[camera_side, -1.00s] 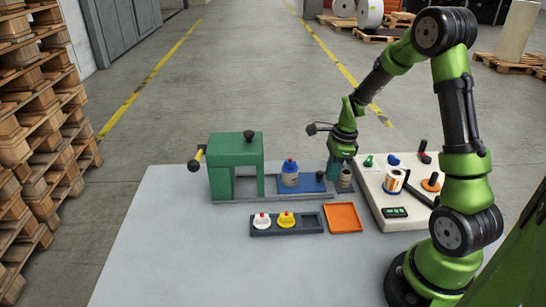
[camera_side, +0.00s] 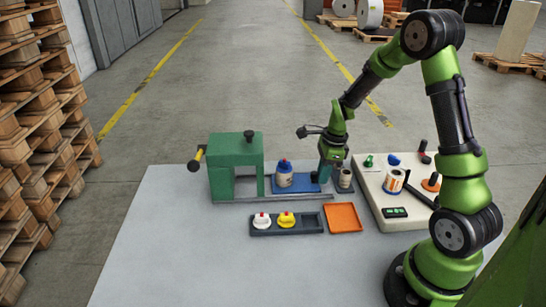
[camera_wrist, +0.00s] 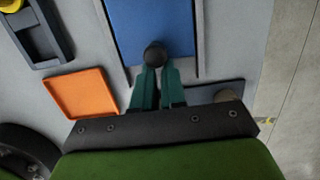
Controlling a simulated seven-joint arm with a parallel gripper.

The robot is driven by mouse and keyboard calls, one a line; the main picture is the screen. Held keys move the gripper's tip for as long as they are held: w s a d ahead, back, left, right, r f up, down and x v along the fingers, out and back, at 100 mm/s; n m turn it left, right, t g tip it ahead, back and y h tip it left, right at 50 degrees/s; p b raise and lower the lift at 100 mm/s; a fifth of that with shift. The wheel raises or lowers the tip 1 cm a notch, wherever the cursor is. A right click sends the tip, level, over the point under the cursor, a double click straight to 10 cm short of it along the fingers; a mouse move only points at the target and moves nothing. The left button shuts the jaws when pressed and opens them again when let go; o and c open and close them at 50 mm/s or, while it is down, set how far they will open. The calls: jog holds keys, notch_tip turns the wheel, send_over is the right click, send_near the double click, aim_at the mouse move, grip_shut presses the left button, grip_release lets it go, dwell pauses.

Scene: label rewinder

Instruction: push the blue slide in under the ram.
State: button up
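The blue slide (camera_side: 306,184) lies in its grey rail and carries a white bottle with a blue cap (camera_side: 284,175). The bottle stands just right of the green press frame (camera_side: 235,167), whose ram knob is on top. My gripper (camera_side: 323,181) is low at the slide's right end. In the wrist view the slide (camera_wrist: 150,25) runs away from my gripper (camera_wrist: 159,72). Its black knob (camera_wrist: 155,53) is right at my fingertips and seems to touch them. The fingers look closed together, behind the knob rather than around it. The side view hides the knob behind my gripper.
A dark tray (camera_side: 300,229) with a white and a yellow piece, and an orange tray (camera_side: 343,218), lie in front of the rail. A pale panel (camera_side: 405,213) with a label roll is to the right. The front left table is clear.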

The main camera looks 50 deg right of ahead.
aim_at(291, 183)
jog(key=shift+w+a, duration=3.2)
jog(key=shift+s+d, duration=0.1)
jog(key=shift+s+d, duration=0.65)
jog(key=shift+d, duration=0.05)
notch_tip(291, 183, up, 7)
